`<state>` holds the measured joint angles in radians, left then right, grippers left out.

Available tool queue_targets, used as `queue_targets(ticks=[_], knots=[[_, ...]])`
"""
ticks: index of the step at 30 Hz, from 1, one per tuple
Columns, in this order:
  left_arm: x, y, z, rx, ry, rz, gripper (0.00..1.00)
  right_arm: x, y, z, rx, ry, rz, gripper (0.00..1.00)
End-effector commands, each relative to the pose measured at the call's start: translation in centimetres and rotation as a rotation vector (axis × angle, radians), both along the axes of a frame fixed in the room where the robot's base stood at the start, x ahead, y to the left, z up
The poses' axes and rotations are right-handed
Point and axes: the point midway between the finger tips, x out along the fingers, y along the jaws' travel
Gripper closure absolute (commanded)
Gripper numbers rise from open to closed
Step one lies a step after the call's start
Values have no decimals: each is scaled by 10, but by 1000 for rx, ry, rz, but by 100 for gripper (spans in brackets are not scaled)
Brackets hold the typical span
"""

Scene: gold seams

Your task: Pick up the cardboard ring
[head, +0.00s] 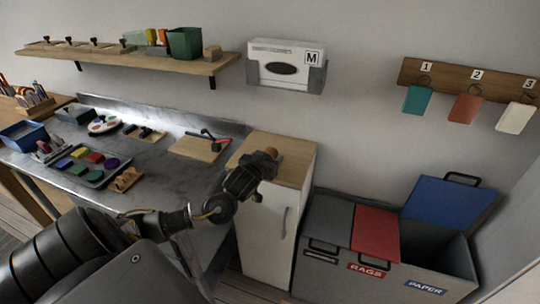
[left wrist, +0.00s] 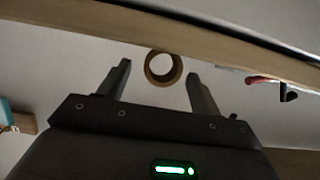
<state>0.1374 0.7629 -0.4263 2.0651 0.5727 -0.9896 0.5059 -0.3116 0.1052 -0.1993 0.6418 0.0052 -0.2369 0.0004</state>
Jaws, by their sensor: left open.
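The cardboard ring (left wrist: 150,74) is a short brown tube with an open hole, seen nearly end-on in the left wrist view. A small brown part of it (head: 271,152) shows in the head view, above the wooden top of the white cabinet, at the end of my left gripper. My left gripper (head: 262,165) is open. In the left wrist view its two fingers (left wrist: 158,72) stand on either side of the ring, with a gap on each side. The gripper hides part of the ring in the head view. My right gripper is not in view.
The white cabinet (head: 258,222) stands right of the metal bench (head: 160,172). A wooden board (head: 200,149) with a red-and-black tool lies on the bench. A shelf (head: 130,60) and a glove box (head: 287,66) hang above. Lidded bins (head: 340,270) stand at right.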

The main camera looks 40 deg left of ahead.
Motion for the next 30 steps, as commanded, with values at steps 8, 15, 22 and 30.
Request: queue_targets(ticks=[8, 15, 22, 30], knots=[[20, 10, -4, 4, 2, 5, 35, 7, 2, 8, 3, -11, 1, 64], [44, 18, -14, 1, 2, 3, 35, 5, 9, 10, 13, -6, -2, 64], [46, 19, -16, -1, 1, 2, 35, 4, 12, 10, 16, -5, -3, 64], [46, 19, -16, 0, 1, 2, 67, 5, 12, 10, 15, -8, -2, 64]])
